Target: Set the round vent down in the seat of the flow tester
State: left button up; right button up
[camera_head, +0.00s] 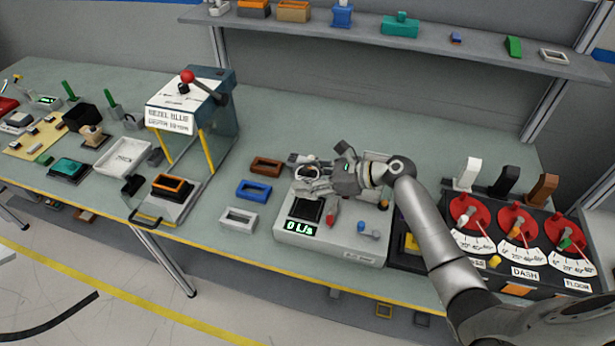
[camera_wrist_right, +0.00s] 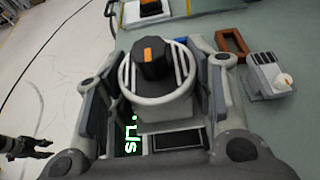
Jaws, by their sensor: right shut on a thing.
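My right gripper (camera_head: 310,174) is shut on the round vent (camera_head: 304,172), over the back left part of the flow tester (camera_head: 345,240). In the right wrist view the vent (camera_wrist_right: 160,97) is a pale slatted ring with a black, orange-marked knob, between the two fingers. The tester is a light grey box reading "0 L/s". Its dark square seat (camera_head: 306,209) is empty, and the vent appears above and behind it. The seat's dark recess (camera_wrist_right: 178,139) shows partly below the vent in the wrist view. What looks like my left gripper (camera_wrist_right: 22,147) is small at that view's left edge.
Left of the tester lie brown (camera_head: 266,166), blue (camera_head: 254,190) and white (camera_head: 238,219) frames. A panel with red dials (camera_head: 517,222) is to the right.

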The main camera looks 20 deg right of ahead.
jog(key=shift+d+r+p, duration=0.1)
jog(key=shift+r+p, duration=0.05)
jog(key=shift+p, duration=0.3)
notch_tip(320, 180, down, 4)
jog(key=shift+r+b, duration=0.15)
jog(key=shift+b, duration=0.9)
jog(key=shift+f+b, duration=0.4)
jog(key=shift+f, duration=0.3)
pick_arm(q)
jog(key=shift+s+d+f, duration=0.1)
jog(key=shift+d+f, duration=0.25)
jog(key=shift+f, duration=0.25)
jog(key=shift+d+f, duration=0.35)
jog(key=shift+f, duration=0.2)
pick_arm(e)
jog(key=shift+f, duration=0.5)
pick_arm(q)
jog(key=shift+r, duration=0.15)
jog(key=shift+r, duration=0.25)
jog(key=shift+r+p, duration=0.65)
jog(key=shift+p, duration=0.2)
jog(key=shift+f+b, duration=0.75)
jog(key=shift+b, duration=0.05)
pick_arm(e)
jog(key=shift+f, duration=1.15)
